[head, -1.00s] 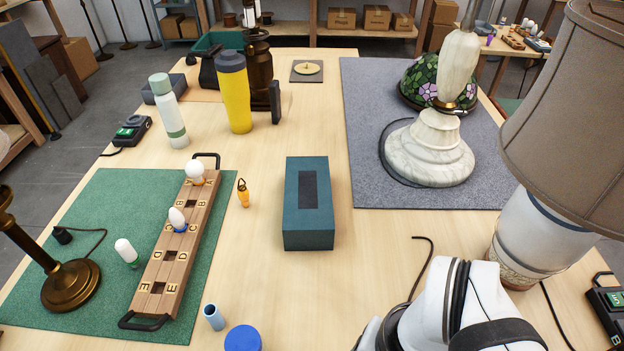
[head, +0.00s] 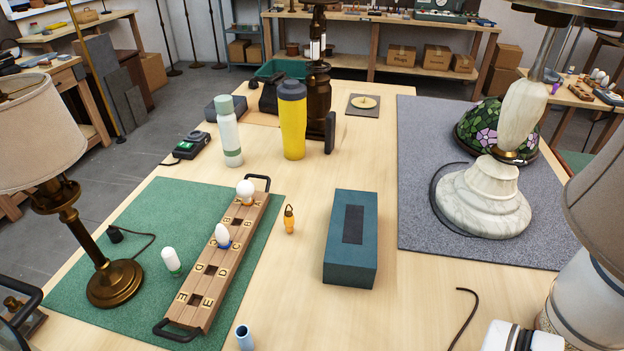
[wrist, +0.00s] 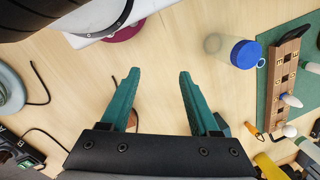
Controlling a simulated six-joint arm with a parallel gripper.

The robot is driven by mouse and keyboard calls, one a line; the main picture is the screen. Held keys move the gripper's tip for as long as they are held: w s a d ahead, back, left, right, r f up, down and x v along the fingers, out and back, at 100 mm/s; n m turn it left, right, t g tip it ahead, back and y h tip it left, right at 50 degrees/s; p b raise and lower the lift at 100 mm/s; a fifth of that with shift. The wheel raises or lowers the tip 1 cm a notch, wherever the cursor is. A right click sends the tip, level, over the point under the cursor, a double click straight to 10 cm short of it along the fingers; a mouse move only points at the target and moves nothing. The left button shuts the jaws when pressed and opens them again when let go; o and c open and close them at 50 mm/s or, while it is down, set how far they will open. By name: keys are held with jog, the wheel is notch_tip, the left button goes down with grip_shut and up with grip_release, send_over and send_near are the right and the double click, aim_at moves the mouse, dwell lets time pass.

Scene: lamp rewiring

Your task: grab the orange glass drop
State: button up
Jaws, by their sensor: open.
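The orange glass drop (head: 289,219) is small, with a dark cap and loop on top. In the head view it sits on the bare wood between the lettered wooden rack and the teal box. In the wrist view an orange piece that looks like the drop (wrist: 252,129) lies at the lower right, beside the rack. My gripper (wrist: 160,74) shows in the wrist view with two teal fingers spread apart, open and empty over bare tabletop. It is well apart from the drop. The head view does not show the fingers.
The lettered rack (head: 212,262) holds bulbs on a green mat (head: 148,203). A teal box (head: 350,268) stands right of the drop. A yellow tumbler (head: 293,125) and white bottle (head: 228,135) stand behind. A blue-lidded jar (wrist: 245,54) is near my gripper.

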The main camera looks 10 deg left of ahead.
jog(key=shift+o, duration=1.1)
jog(key=w+d+n+t+h, duration=0.1)
jog(key=w+d+n+h, duration=0.2)
jog(key=w+n+h, duration=0.8)
jog(key=w+a+f+n+t+y, duration=0.1)
jog(key=w+a+n+t, duration=0.15)
jog(key=w+n, duration=0.35)
jog(key=w+a+f+n+t+y, duration=0.15)
jog(key=w+a+n, duration=0.25)
jog(key=w, duration=0.5)
jog(key=n+t+y, duration=0.5)
jog(key=n+t, duration=0.4)
jog(key=n, duration=1)
send_near(288, 215)
jog(key=shift+h, duration=0.25)
jog(key=x, duration=0.8)
jog(key=shift+w+a+f, duration=0.1)
jog(key=shift+w+a, duration=0.05)
jog(key=shift+w+f, duration=0.15)
jog(key=shift+w, duration=0.3)
grip_shut()
